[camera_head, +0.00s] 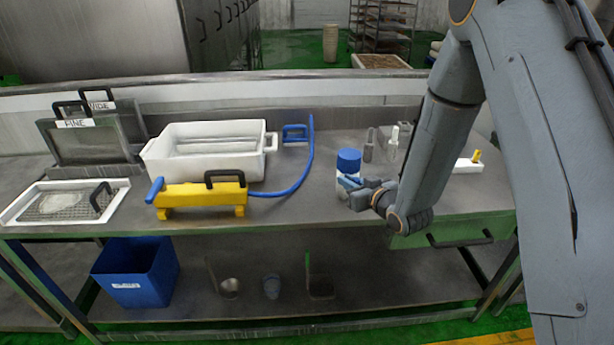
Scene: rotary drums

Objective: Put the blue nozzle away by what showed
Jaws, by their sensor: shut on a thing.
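My gripper (350,194) is over the right half of the metal bench, shut on a small blue piece, which I take for the blue nozzle (350,182). The fingers hide part of it, and its shape is hard to make out. A white container with a blue lid (348,160) stands right behind the gripper, its lower part partly covered. A grey nozzle-like piece (368,146) and a white one (393,141) stand upright farther back. A yellow piece (477,156) stands on a white block (467,166) to the right, behind my arm.
A white tub (208,158), yellow tool (200,196), blue hose (305,172), framed screens marked FINE (92,143) and WIDE (125,112), and a white tray (30,203) occupy the left. A green drawer (415,240) is under the right bench. A blue bin (137,275) sits below.

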